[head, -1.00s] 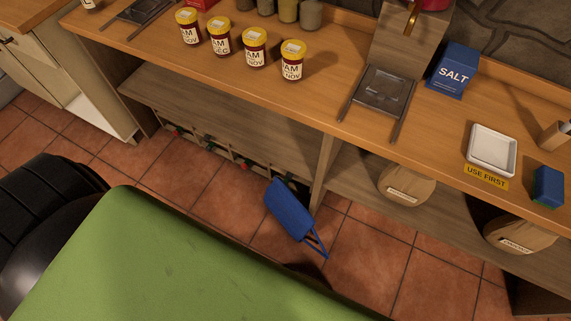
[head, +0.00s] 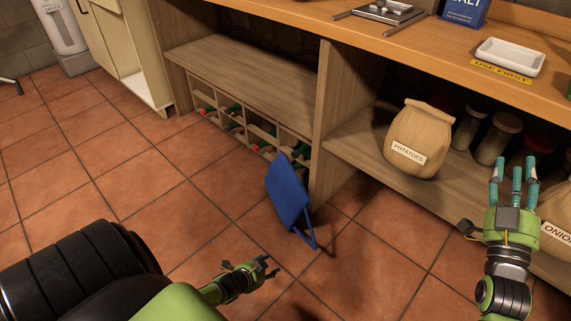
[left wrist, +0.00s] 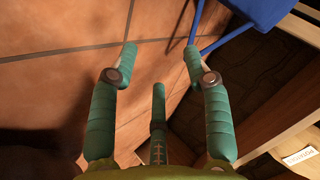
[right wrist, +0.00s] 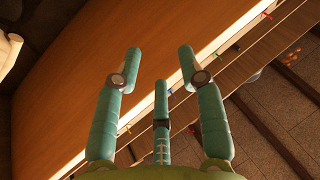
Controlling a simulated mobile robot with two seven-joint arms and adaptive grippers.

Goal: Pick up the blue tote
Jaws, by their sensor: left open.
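The blue tote (head: 288,190) stands tilted on the tiled floor by the shelf post, in front of the bottle rack, its thin handle loop reaching down toward the floor on the right. It also shows at the top right of the left wrist view (left wrist: 258,10), with the strap beside the fingers. My left gripper (head: 266,268) is open and empty, low and in front of the tote, apart from its body in the head view; its spread fingers show in the left wrist view (left wrist: 160,55). My right gripper (head: 515,172) is open and empty in front of the right shelf, also seen in its wrist view (right wrist: 158,60).
A potato sack (head: 418,140) and jars (head: 495,138) stand on the lower right shelf, with an onion sack (head: 558,225) at the right edge. The wine rack (head: 240,125) is behind the tote. The floor (head: 110,165) to the left is clear.

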